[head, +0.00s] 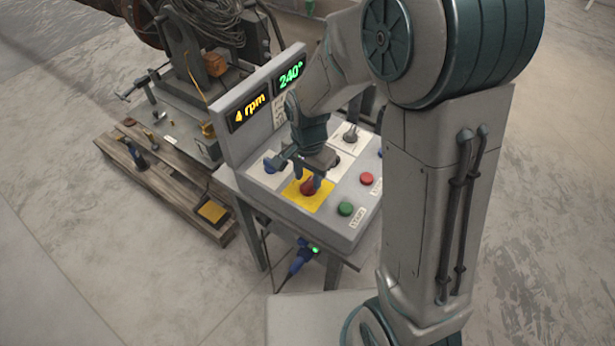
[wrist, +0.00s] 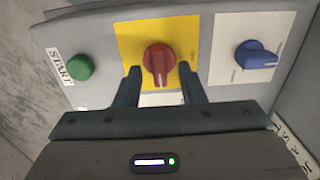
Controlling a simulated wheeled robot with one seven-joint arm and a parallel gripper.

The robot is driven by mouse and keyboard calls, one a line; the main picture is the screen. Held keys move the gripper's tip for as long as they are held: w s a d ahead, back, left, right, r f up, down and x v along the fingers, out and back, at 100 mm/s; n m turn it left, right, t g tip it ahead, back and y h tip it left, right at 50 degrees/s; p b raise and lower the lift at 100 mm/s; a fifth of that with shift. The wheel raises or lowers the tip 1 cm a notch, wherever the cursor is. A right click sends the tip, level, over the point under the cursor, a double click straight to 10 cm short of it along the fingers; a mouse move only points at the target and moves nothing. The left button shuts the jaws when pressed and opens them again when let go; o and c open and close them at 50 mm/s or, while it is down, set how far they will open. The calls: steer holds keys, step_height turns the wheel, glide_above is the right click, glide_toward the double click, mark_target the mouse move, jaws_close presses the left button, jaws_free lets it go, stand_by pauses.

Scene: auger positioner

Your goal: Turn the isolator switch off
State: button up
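The isolator switch appears to be the red rotary knob (head: 308,188) on a yellow plate (head: 322,200) at the near edge of the grey control panel. In the wrist view the red knob (wrist: 159,60) has a pale mark on its near end, pointing down toward my gripper. The small lettering on the yellow plate (wrist: 130,40) is unreadable. My gripper (wrist: 159,72) is open, with one finger on each side of the knob's near end and visible gaps between. In the head view my gripper (head: 308,174) is over the plate and partly covers it.
A blue knob (wrist: 255,56) on a white plate sits beside the yellow plate. A green START button (head: 345,209), a red button (head: 367,178) and a grey knob (head: 352,136) share the panel. Displays read 4 rpm (head: 248,112) and 240° (head: 290,75). A pallet (head: 170,185) lies left.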

steer(key=shift+f, duration=0.8)
jaws_close()
